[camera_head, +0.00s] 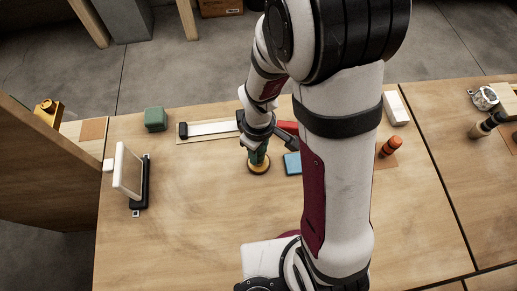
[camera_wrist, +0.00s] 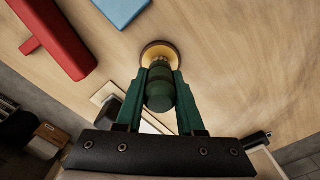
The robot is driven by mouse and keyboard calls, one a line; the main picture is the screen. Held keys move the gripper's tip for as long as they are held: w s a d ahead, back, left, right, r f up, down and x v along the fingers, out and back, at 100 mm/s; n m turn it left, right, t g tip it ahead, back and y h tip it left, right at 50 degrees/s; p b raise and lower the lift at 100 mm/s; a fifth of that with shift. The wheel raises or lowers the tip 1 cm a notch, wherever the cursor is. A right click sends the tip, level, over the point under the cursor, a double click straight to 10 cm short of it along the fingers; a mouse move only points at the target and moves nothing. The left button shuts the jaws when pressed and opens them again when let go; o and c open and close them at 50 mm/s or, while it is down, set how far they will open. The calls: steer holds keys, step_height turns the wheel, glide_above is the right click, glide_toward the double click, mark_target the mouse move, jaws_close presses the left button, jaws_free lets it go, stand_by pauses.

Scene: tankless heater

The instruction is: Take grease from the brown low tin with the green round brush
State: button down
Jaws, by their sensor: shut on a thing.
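The green round brush (camera_wrist: 160,97) is held between the two fingers of my gripper (camera_wrist: 162,78), which is shut on it. The brush points down, and its lower end is at the brown low tin (camera_wrist: 172,50). The tin is round, with a brown rim and yellow grease inside. In the head view the tin (camera_head: 259,169) sits on the table below my gripper (camera_head: 258,150), and the brush is partly hidden by the fingers.
A blue block (camera_head: 292,163) lies just right of the tin, with a red block (camera_head: 288,127) behind it. A green box (camera_head: 155,119) and an upright white panel (camera_head: 128,172) stand to the left. The table left of the tin is clear.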

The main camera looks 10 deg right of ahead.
steer(key=shift+r, duration=3.5)
